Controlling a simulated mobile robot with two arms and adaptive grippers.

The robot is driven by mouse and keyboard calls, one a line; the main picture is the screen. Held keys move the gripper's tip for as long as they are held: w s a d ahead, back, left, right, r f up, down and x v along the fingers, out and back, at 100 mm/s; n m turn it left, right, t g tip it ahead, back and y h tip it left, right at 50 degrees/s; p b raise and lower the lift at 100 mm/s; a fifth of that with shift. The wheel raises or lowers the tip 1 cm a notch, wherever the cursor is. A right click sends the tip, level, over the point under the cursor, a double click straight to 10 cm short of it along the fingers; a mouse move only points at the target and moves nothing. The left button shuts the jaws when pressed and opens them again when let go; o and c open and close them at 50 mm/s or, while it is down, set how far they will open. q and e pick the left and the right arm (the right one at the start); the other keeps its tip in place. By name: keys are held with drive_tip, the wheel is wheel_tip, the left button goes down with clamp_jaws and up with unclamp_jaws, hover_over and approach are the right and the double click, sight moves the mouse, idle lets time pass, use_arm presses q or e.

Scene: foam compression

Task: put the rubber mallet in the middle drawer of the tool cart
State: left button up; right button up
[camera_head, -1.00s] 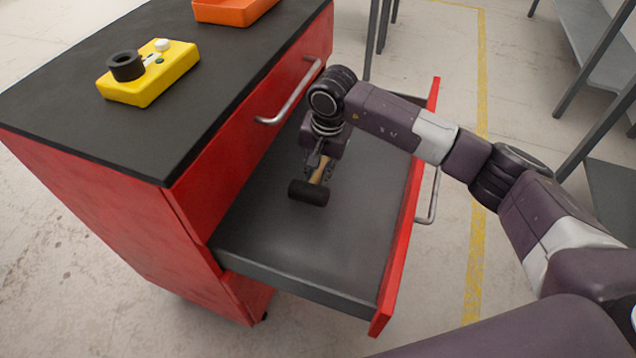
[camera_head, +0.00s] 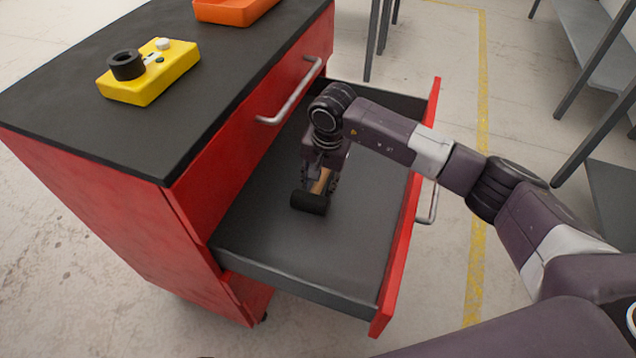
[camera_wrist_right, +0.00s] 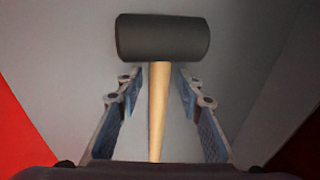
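The rubber mallet has a black head (camera_head: 309,203) and a light wooden handle (camera_head: 320,182). It is inside the pulled-out drawer (camera_head: 290,250) of the red tool cart (camera_head: 110,220), over the grey drawer floor. I cannot tell for sure whether it touches the floor. My right gripper (camera_head: 321,186) is above the drawer, pointing down. In the right wrist view its fingers (camera_wrist_right: 158,115) stand open on both sides of the handle (camera_wrist_right: 158,105), with a gap on each side. The mallet head (camera_wrist_right: 162,37) lies beyond the fingertips. My left gripper is out of view.
A yellow box with a black ring (camera_head: 150,75) and an orange tray (camera_head: 235,10) are on the cart's black top (camera_head: 150,140). A closed drawer with a metal handle (camera_head: 292,95) is above the open one. Grey shelving (camera_head: 595,50) stands at the right.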

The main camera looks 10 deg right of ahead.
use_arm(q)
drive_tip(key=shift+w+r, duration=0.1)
use_arm(e)
drive_tip(key=shift+r, duration=0.1)
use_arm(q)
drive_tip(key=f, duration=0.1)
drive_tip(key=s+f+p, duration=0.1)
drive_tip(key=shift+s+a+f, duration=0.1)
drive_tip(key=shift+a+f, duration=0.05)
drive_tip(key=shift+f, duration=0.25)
use_arm(e)
wheel_tip(320, 180, up, 12)
drive_tip(key=s, duration=0.1)
drive_tip(key=shift+s+d, duration=0.35)
drive_tip(key=shift+d, duration=0.1)
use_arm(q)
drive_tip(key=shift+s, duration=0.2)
